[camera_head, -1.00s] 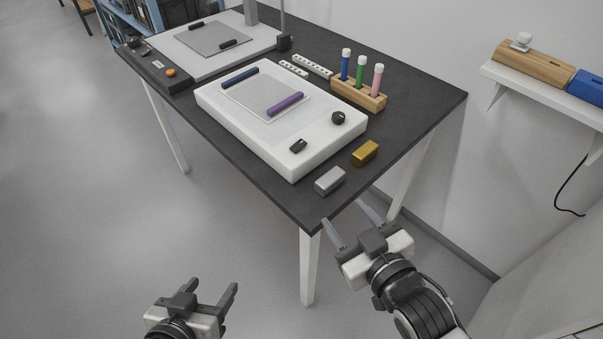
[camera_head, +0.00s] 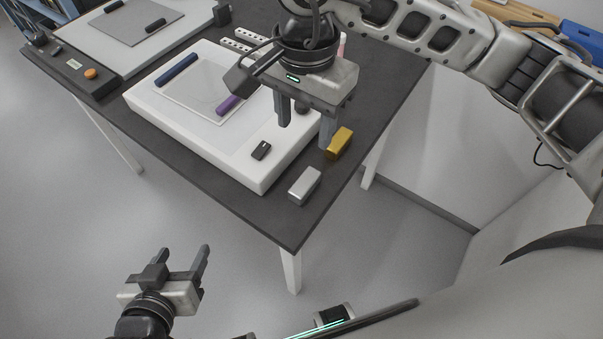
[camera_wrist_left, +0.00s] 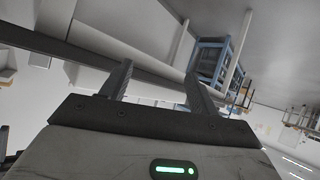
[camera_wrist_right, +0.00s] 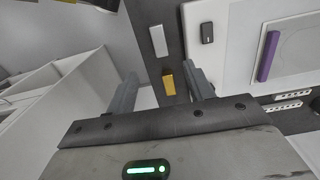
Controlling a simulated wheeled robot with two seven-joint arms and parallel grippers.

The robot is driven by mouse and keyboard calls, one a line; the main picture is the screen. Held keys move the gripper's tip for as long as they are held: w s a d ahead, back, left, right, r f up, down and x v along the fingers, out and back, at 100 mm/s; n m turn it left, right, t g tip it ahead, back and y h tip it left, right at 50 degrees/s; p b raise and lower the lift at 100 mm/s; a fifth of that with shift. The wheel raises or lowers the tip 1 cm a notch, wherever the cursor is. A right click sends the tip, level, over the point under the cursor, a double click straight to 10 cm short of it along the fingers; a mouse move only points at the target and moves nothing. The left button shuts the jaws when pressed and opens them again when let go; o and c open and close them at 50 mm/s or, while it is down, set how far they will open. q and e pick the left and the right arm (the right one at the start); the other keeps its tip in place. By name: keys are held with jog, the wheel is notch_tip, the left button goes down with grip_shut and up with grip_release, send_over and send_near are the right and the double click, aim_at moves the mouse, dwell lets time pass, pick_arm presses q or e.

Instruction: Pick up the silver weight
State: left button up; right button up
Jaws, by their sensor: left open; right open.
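The silver weight (camera_head: 304,185) is a small grey block lying on the dark table near its front right corner, beside the white device. It also shows in the right wrist view (camera_wrist_right: 158,41), beyond the fingertips. My right gripper (camera_head: 305,130) is open and empty, pointing down above the right edge of the white device, behind the silver weight and apart from it. In the right wrist view the right gripper (camera_wrist_right: 160,88) has the gold weight between its fingertips' lines of sight. My left gripper (camera_head: 188,262) is open and empty, off the table's front left side.
A gold weight (camera_head: 339,143) lies just behind the silver one, close to my right fingers. The white device (camera_head: 200,150) carries a black knob block (camera_head: 261,150) and a purple roll (camera_head: 229,104). The tube rack is mostly hidden behind my right arm.

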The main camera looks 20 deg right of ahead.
aim_at(305, 181)
notch_tip(305, 181, down, 16)
jog(key=shift+d+r+p, duration=0.1)
jog(key=shift+r+p, duration=0.15)
jog(key=shift+p, duration=0.2)
jog(key=shift+c, duration=0.3)
jog(key=c, duration=1)
jog(key=shift+r, duration=0.1)
grip_shut()
